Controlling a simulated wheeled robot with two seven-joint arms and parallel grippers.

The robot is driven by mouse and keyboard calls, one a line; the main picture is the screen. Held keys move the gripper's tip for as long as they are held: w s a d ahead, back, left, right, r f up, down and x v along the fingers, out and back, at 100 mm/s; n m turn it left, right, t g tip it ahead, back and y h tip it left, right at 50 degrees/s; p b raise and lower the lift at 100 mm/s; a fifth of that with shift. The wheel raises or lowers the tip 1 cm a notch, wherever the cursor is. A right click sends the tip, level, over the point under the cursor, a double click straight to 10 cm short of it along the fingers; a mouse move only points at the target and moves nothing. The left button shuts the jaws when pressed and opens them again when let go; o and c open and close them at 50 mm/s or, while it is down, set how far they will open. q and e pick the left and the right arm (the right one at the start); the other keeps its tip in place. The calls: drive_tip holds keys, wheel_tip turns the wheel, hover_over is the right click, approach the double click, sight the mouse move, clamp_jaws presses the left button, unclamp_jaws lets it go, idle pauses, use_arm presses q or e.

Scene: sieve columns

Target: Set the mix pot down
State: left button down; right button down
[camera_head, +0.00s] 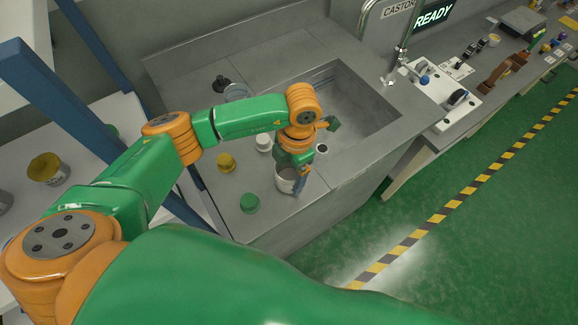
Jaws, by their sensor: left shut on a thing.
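The mix pot appears to be the pale grey open pot (284,184) under my left wrist, near the front edge of the grey counter. My left gripper (297,182) points down and is shut on this pot at its right side. The arm partly hides the pot's upper part. I cannot tell whether its base touches the counter. My right gripper is not in view.
On the grey counter (325,195) stand a green pot (250,203), a yellow pot (226,161), a white pot (264,142) and a small dark-topped cup (321,149). A sink basin (355,110) lies behind. Bare counter lies right of the held pot.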

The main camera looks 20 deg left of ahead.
use_arm(q)
drive_tip(key=shift+f, duration=0.2)
unclamp_jaws()
drive_tip(key=shift+r, duration=0.15)
drive_tip(key=shift+w+r, duration=0.1)
drive_tip(key=shift+r, duration=0.1)
wheel_tip(320, 180, up, 7)
drive_tip(key=b, duration=0.2)
wheel_tip(320, 180, up, 4)
hover_over(292, 178)
drive_tip(key=shift+w+d+r, duration=0.15)
drive_tip(key=shift+d+r, duration=0.1)
drive_tip(key=shift+r, duration=0.1)
